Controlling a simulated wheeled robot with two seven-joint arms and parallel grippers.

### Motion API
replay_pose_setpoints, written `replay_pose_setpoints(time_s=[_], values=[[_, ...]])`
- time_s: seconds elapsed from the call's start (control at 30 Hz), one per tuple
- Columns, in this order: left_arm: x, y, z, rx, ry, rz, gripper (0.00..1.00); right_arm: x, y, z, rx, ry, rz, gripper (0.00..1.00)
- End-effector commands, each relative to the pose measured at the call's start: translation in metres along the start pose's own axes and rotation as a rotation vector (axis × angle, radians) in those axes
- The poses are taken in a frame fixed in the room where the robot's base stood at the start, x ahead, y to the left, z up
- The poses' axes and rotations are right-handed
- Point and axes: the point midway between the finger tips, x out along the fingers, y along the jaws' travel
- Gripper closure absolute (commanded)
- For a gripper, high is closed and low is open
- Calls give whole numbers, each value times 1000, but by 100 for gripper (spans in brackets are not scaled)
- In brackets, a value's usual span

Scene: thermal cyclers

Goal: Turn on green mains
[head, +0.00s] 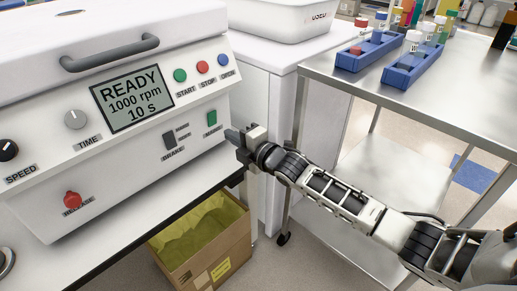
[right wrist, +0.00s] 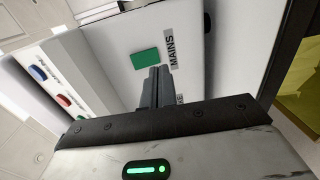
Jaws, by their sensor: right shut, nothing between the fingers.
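The green mains switch (head: 211,118) is on the right part of the white machine's sloped front panel in the head view, above its MAINS label. In the right wrist view the green switch (right wrist: 145,59) is just beyond my fingertips, beside the MAINS label. My right gripper (head: 232,135) is shut and empty, its tip close to the panel, just below and right of the switch. It also shows in the right wrist view (right wrist: 157,72). I cannot tell whether the tip touches the panel. My left gripper is not in view.
The panel also has a dark BRAKE switch (head: 169,139), START (head: 180,75) and STOP (head: 202,67) buttons, a red RELEASE knob (head: 72,199) and a display (head: 132,98) reading READY, 1000 rpm, 10 s. A cardboard box (head: 205,262) is below. A metal cart (head: 440,100) stands right.

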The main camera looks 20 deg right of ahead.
Motion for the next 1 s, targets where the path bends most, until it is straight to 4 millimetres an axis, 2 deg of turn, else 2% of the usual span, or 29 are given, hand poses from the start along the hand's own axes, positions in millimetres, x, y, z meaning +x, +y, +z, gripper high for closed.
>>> replay_pose_setpoints(time_s=[0.03, 0.2, 0.4, 0.6, 1.0], values=[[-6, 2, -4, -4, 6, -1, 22, -16, -3, -1, 1, 1, -4, 100], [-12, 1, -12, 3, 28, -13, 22, -53, -11, 0, 0, 0, -4, 100], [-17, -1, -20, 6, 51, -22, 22, -81, -17, 0, 0, 0, -1, 100], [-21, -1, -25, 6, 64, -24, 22, -90, -18, 0, 0, 1, 1, 100], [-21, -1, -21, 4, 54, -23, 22, -90, -19, 0, 0, 0, 1, 100]])
